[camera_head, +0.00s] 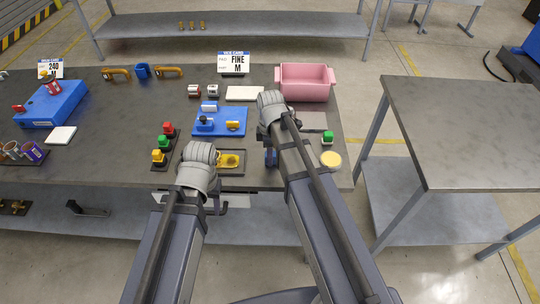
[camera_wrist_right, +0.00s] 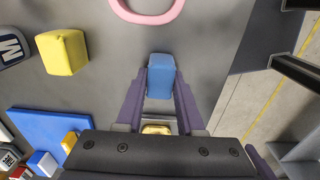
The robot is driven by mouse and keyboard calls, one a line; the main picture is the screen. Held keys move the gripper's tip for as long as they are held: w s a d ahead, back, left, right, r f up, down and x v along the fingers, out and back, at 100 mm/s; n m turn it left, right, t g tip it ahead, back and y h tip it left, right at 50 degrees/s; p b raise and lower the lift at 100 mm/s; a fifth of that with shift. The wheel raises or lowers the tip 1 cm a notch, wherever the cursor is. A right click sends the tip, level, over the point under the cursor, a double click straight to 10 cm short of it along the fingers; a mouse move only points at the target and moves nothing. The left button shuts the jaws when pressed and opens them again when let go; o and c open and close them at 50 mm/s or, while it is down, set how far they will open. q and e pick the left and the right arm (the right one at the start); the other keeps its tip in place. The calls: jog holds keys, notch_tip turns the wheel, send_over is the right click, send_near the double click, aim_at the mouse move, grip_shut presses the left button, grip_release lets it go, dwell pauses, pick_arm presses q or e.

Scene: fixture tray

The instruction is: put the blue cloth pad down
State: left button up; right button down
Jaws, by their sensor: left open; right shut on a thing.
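My right gripper (camera_wrist_right: 160,88) is shut on the blue cloth pad (camera_wrist_right: 160,75), which stands out between the purple fingers in the right wrist view. The grey tabletop lies beneath it there, and the height of the pad above it is hard to tell. In the head view a small part of the blue pad (camera_head: 270,157) shows beside my right arm, which hides most of the gripper. My left gripper (camera_head: 220,205) is open near the table's front edge in the head view, partly hidden by its own wrist.
A pink bin (camera_head: 305,94) stands at the table's back right. A blue fixture (camera_head: 207,129) with small parts lies left of my right wrist. Red, green and yellow buttons (camera_head: 162,142) stand farther left. A bare side table (camera_head: 465,120) stands to the right.

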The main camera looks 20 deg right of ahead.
jog(key=c, duration=0.5)
grip_release()
jog(key=shift+f, duration=0.15)
notch_tip(320, 180, up, 12)
jog(key=r+p, duration=0.1)
jog(key=p, duration=1.2)
jog(key=s+a+m, duration=0.3)
jog(key=s, duration=0.1)
jog(key=s+a+m, duration=0.3)
jog(key=s+m, duration=0.1)
jog(key=s, duration=0.1)
jog(key=s+a+m+h, duration=0.1)
jog(key=s+a+m, duration=0.3)
jog(key=s, duration=0.1)
jog(key=shift+s+f+b, duration=0.2)
jog(key=shift+f+b, duration=0.05)
jog(key=shift+b, duration=0.05)
jog(key=shift+f, duration=0.1)
